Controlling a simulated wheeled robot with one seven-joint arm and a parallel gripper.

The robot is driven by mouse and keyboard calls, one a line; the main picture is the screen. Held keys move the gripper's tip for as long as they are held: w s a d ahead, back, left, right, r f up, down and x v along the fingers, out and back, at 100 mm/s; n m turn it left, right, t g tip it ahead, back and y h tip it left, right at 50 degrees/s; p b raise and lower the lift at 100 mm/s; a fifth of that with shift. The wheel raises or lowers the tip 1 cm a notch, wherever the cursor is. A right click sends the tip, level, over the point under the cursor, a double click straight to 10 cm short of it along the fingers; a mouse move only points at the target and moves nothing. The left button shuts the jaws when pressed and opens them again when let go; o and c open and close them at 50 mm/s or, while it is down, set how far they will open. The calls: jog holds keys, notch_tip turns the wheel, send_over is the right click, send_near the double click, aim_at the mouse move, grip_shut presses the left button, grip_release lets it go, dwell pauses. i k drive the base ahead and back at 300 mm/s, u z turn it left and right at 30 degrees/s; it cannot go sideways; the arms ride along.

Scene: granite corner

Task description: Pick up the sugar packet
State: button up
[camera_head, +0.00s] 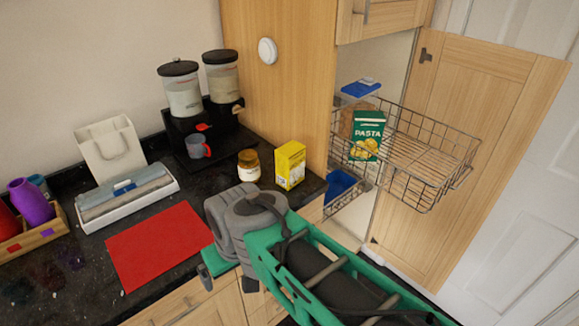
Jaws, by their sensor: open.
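A yellow upright box (290,165), which looks like the sugar packet, stands on the dark granite counter near its right end. Its label is too small to read. My gripper (213,264) is at the counter's front edge, to the left of the box and nearer to me. It is open, mostly hidden behind my grey wrist and green arm, and apart from the box. I see nothing held in it.
A jar (249,165) stands just left of the box. A grey mug (198,145) and two dispensers (184,95) are behind. A red mat (158,246) lies left of my wrist. A wire basket (430,180) with a pasta box (367,135) and an open cupboard door (480,130) are right.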

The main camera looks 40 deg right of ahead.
aim_at(291, 157)
jog(key=z, duration=1.35)
jog(key=k, duration=0.8)
jog(key=u, duration=1.85)
jog(key=i, duration=1)
